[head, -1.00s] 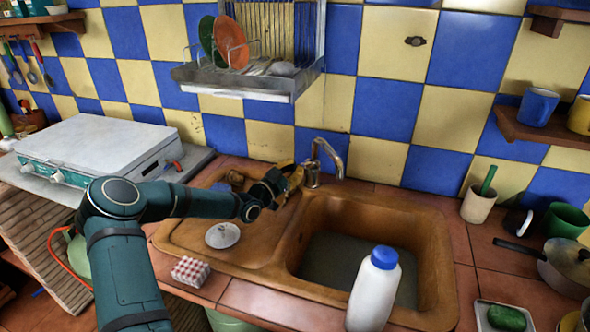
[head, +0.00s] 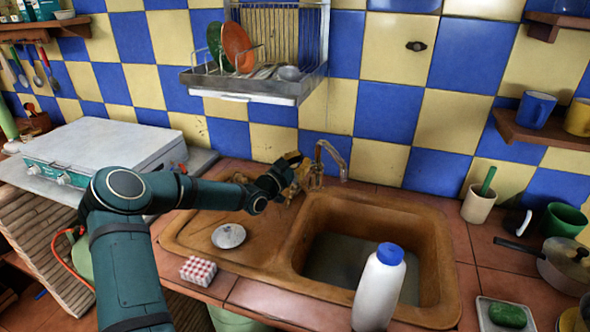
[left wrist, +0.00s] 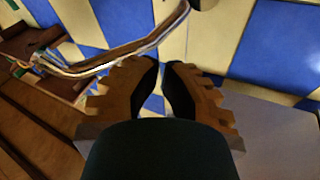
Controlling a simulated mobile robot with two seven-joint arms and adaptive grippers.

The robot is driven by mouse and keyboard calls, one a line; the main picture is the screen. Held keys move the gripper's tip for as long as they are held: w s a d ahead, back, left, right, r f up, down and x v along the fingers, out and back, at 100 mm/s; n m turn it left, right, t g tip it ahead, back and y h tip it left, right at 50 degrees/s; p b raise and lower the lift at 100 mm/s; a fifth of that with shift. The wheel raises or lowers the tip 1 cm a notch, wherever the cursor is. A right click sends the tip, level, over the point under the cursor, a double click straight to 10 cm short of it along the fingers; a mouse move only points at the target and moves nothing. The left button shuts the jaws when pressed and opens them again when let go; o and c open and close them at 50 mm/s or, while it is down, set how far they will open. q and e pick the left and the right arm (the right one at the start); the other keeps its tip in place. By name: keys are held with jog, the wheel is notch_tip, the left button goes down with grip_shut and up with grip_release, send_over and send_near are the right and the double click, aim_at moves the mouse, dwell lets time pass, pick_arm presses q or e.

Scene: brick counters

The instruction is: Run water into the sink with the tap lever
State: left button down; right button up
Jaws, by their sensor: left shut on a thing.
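The metal tap (head: 319,164) stands behind the brown sink (head: 432,238), with its curved spout over the basin. It also shows in the left wrist view (left wrist: 118,55), up and left of the fingers. My left gripper (head: 298,174) is at the tap's left side, its tan ridged fingers closed on the tap lever. The lever is hidden by the fingers, so its angle cannot be told. In the left wrist view the fingertips (left wrist: 163,66) nearly meet. I see no water stream under the spout. My right gripper is not in view.
A white bottle with a blue cap (head: 378,290) stands at the sink's front edge. A metal lid (head: 228,236) lies on the drainboard, with a checked box (head: 199,270) before it. A dish rack (head: 250,86) hangs above, left of the tap. The basin is empty of dishes.

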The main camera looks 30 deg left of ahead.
pick_arm(q)
jog(key=f+v, duration=0.1)
jog(key=v, duration=0.8)
jog(key=shift+a+f, duration=0.15)
jog(key=shift+f, duration=0.15)
jog(key=shift+s, duration=0.1)
